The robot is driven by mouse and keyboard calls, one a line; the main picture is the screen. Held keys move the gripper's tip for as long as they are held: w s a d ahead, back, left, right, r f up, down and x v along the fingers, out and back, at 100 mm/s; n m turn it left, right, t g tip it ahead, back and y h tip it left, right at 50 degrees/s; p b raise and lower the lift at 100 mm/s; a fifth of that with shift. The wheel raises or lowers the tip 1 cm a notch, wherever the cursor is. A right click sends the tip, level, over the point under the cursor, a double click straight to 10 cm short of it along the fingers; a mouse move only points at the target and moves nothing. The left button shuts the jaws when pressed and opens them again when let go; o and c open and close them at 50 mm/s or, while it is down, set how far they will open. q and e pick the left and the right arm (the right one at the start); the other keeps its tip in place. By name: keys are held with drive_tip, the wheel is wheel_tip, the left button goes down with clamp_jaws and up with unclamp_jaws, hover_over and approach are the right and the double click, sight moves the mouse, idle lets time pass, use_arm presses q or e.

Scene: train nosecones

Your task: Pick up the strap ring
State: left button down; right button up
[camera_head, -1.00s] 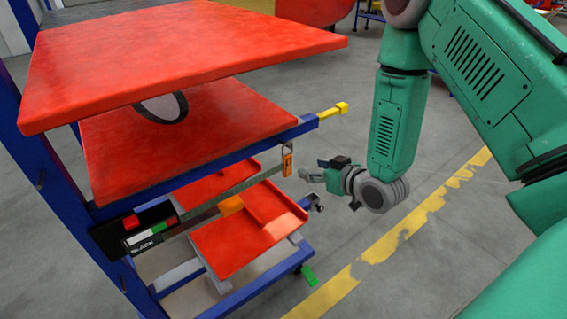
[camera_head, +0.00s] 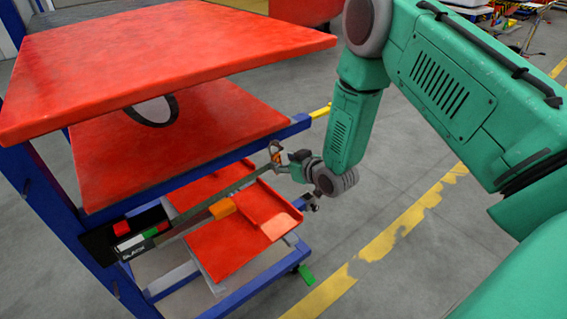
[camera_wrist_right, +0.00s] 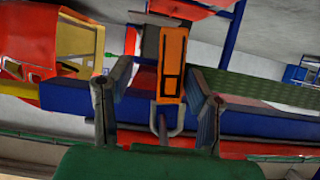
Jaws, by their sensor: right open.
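The strap ring (camera_head: 275,147), a small orange buckle with a thin metal loop, is at the end of a long grey-green strap (camera_head: 240,186) at the cart's right side. In the right wrist view the orange buckle (camera_wrist_right: 172,62) is upright in the middle, with the metal loop at its lower end. My right gripper (camera_head: 283,164) is open at the ring. In the wrist view its two fingers (camera_wrist_right: 158,84) stand on either side of the buckle. I cannot tell whether they touch it. My left gripper is not in view.
A blue-framed cart with red shelves (camera_head: 150,65) fills the left. A black box (camera_head: 128,234) at its side holds the strap's other end. A yellow-tipped bar (camera_head: 320,111) sticks out just above my right gripper.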

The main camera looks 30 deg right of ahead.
drive_tip(key=shift+a+r, duration=0.2)
drive_tip(key=shift+a, duration=0.35)
drive_tip(key=c, duration=0.8)
drive_tip(key=shift+a+r, duration=0.1)
drive_tip(key=shift+a, duration=0.3)
clamp_jaws()
drive_tip(key=shift+d, duration=0.25)
drive_tip(key=shift+d+r, duration=0.1)
drive_tip(key=shift+d, duration=0.1)
drive_tip(key=shift+d+r, duration=0.1)
drive_tip(key=shift+r, duration=0.2)
drive_tip(key=shift+s+r, duration=0.15)
drive_tip(key=shift+r, duration=0.1)
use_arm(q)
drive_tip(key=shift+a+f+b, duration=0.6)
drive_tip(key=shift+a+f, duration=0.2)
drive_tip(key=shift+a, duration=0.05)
use_arm(e)
drive_tip(key=s, duration=1.7)
drive_tip(key=shift+s+d+r, duration=0.15)
drive_tip(key=shift+s, duration=0.15)
